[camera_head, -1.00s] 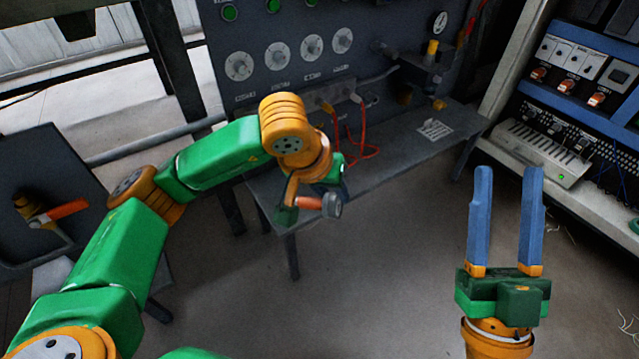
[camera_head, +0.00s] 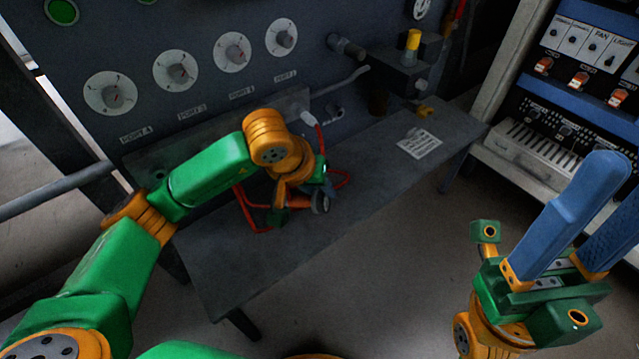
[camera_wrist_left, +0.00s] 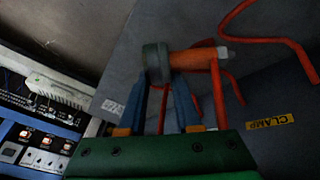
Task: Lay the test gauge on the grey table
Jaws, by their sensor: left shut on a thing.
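The test gauge (camera_head: 320,203), with a dark round head and an orange-red body, is in my left gripper (camera_head: 300,200). In the left wrist view the gauge (camera_wrist_left: 157,63) lies crosswise at the tips of the blue fingers of my left gripper (camera_wrist_left: 163,90), which are shut on it. In the head view, gripper and gauge appear over the middle of the grey table (camera_head: 235,265); any gap to its top is hard to judge. My right gripper (camera_head: 615,195) is open and empty at the right, its fingers partly cut off by the picture edge.
A red hose (camera_head: 245,210) runs from the dark wall panel (camera_head: 205,110) and loops on the table behind my left gripper. A white label (camera_head: 419,144) lies on the table's right part. A rack with switches (camera_head: 575,75) stands at the right. The table's front left is bare.

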